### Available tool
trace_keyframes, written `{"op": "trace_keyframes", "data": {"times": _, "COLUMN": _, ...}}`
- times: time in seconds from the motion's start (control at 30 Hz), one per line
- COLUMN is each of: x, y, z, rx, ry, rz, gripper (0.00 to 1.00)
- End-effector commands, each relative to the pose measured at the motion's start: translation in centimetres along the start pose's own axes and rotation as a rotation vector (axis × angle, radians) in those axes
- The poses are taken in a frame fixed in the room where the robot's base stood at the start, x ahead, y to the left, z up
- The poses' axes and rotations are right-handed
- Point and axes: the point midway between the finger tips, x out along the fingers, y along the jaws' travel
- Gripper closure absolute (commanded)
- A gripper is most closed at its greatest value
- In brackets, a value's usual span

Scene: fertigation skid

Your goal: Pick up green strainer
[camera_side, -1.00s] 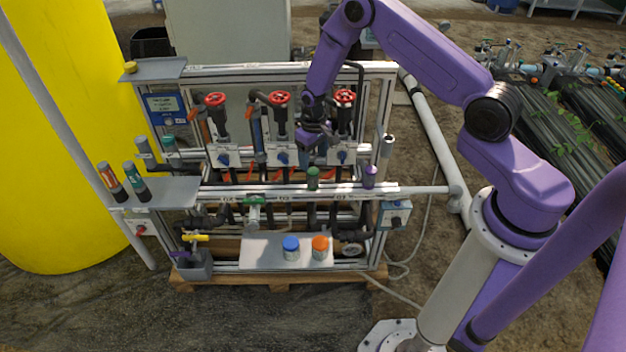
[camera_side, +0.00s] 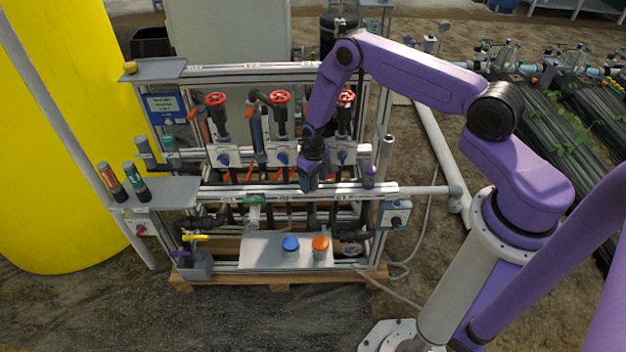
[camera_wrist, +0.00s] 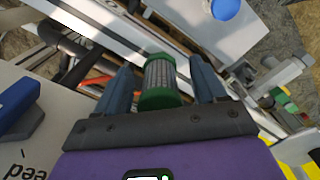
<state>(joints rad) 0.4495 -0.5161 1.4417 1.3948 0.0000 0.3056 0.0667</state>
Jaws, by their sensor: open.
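The green strainer (camera_wrist: 160,82) shows in the wrist view as a grey mesh cylinder with green end caps. It lies between the two blue-grey fingers of my gripper (camera_wrist: 162,90), which are open with a gap visible on each side of it. In the side view my gripper (camera_side: 309,186) is down at the front rail, and it mostly hides the strainer there.
A purple-capped part (camera_side: 369,177) stands on the rail just right of my gripper. The front rail (camera_side: 420,190) runs beneath. A shelf below holds a blue-capped jar (camera_side: 290,248) and an orange-capped jar (camera_side: 320,249). Red-handled valves (camera_side: 281,97) stand behind.

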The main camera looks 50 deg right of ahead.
Motion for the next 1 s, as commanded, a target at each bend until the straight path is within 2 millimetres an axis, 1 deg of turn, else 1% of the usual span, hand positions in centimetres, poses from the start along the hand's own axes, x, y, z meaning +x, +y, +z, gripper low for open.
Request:
{"op": "trace_keyframes", "data": {"times": 0.23, "x": 0.1, "y": 0.0, "z": -0.1, "rx": 0.000, "ry": 0.001, "rz": 0.000, "gripper": 0.30}}
{"op": "trace_keyframes", "data": {"times": 0.27, "x": 0.1, "y": 0.0, "z": 0.0, "rx": 0.000, "ry": 0.001, "rz": 0.000, "gripper": 0.33}}
{"op": "trace_keyframes", "data": {"times": 0.3, "x": 0.1, "y": 0.0, "z": 0.0, "rx": 0.000, "ry": 0.001, "rz": 0.000, "gripper": 0.46}}
{"op": "trace_keyframes", "data": {"times": 0.37, "x": 0.1, "y": 0.0, "z": 0.0, "rx": 0.000, "ry": 0.001, "rz": 0.000, "gripper": 0.66}}
{"op": "trace_keyframes", "data": {"times": 0.4, "x": 0.1, "y": 0.0, "z": 0.0, "rx": 0.000, "ry": 0.001, "rz": 0.000, "gripper": 0.79}}
{"op": "trace_keyframes", "data": {"times": 0.43, "x": 0.1, "y": 0.0, "z": 0.0, "rx": 0.000, "ry": 0.001, "rz": 0.000, "gripper": 0.88}}
{"op": "trace_keyframes", "data": {"times": 0.47, "x": 0.1, "y": 0.0, "z": 0.0, "rx": 0.000, "ry": 0.001, "rz": 0.000, "gripper": 0.90}}
{"op": "trace_keyframes", "data": {"times": 0.8, "x": 0.0, "y": 0.0, "z": 0.0, "rx": 0.000, "ry": 0.001, "rz": 0.000, "gripper": 0.90}}
{"op": "trace_keyframes", "data": {"times": 1.0, "x": -1.2, "y": 0.0, "z": -0.1, "rx": 0.000, "ry": 0.002, "rz": 0.000, "gripper": 0.90}}
